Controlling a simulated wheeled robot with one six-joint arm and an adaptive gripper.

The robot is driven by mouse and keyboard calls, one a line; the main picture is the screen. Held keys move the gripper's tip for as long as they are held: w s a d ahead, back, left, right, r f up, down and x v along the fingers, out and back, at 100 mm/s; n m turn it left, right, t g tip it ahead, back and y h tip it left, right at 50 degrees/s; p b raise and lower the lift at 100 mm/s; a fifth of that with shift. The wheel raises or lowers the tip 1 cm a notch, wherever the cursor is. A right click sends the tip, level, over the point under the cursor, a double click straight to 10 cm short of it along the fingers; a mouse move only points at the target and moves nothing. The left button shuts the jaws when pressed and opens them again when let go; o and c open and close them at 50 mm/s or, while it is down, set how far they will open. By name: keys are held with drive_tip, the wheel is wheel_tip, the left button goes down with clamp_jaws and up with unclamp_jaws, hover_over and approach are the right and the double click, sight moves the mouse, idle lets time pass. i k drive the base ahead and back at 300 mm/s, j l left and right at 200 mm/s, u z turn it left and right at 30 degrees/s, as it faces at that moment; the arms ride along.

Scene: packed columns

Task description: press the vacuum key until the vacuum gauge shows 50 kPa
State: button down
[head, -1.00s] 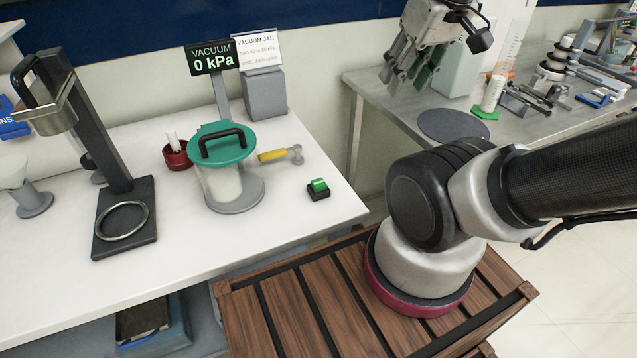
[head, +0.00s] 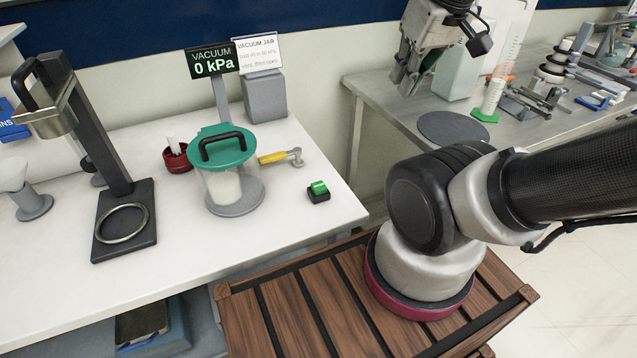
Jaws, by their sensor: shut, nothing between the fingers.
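The vacuum gauge (head: 212,60) is a black display on a grey post, and it reads 0 kPa in green. In front of it stands the vacuum jar (head: 222,186), clear with a green lid and a black handle. A small black box with a green rocker key (head: 318,190), which looks like the vacuum key, sits near the right end of the white table. A valve with a yellow handle (head: 273,157) sticks out from the jar's right side. My gripper (head: 407,88) is shut and empty, high up and to the right of the key, not touching it.
A black stand with a metal ring (head: 122,222) is at the left of the white table (head: 270,235). A red pot (head: 177,157) is behind the jar. A grey side table (head: 395,100) with several tools is at the right. The space around the key is clear.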

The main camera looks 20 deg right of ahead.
sight(318, 188)
drive_tip(key=k, duration=0.65)
drive_tip(key=z, duration=1.65)
drive_tip(key=k+j, duration=0.6)
drive_tip(key=j, duration=0.15)
